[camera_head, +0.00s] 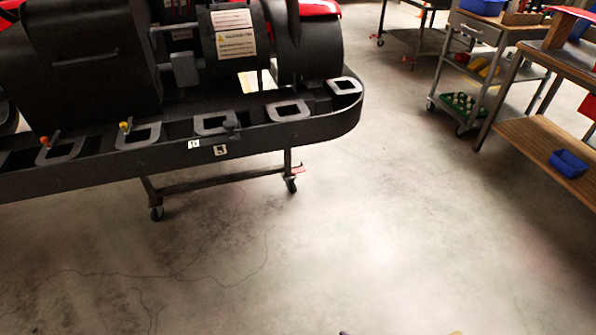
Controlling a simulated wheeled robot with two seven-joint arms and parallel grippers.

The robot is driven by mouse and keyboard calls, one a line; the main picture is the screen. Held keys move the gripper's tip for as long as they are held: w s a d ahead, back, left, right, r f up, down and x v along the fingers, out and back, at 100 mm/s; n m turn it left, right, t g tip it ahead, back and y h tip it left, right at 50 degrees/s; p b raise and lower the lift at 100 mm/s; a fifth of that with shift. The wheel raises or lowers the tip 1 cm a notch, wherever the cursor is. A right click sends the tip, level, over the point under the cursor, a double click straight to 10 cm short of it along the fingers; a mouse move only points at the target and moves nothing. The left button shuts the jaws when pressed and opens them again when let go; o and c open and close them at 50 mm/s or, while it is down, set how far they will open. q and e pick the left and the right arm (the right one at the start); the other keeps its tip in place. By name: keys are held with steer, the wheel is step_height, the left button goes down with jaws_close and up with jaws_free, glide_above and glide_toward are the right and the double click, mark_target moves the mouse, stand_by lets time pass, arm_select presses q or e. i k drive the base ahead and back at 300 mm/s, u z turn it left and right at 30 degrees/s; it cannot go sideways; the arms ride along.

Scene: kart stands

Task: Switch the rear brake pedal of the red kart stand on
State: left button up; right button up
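A black kart body with red parts on a wheeled stand (290,130) fills the upper left. Its dark side rail runs from the left edge to a rounded end at the right. The rail carries several grey square-holed plates. A small lever with an orange tip (52,139) and one with a yellow tip (125,127) stand on the rail at left. A dark knob (231,127) sits further right. I cannot tell which part is the rear brake pedal or how it is set. Neither gripper can be made out.
Grey carts (465,75) and a wooden-shelved bench (545,140) with a blue bin (568,163) stand at upper right. The stand's castors (157,213) rest on the floor. The concrete floor (330,240) is open in front. Tiny unclear slivers show at the bottom edge.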

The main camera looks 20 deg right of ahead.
mark_target(300, 169)
steer(key=z, duration=1.7)
steer(key=i, duration=4.3)
steer(key=u, duration=3.9)
steer(key=i, duration=1.05)
steer(key=u, duration=0.05)
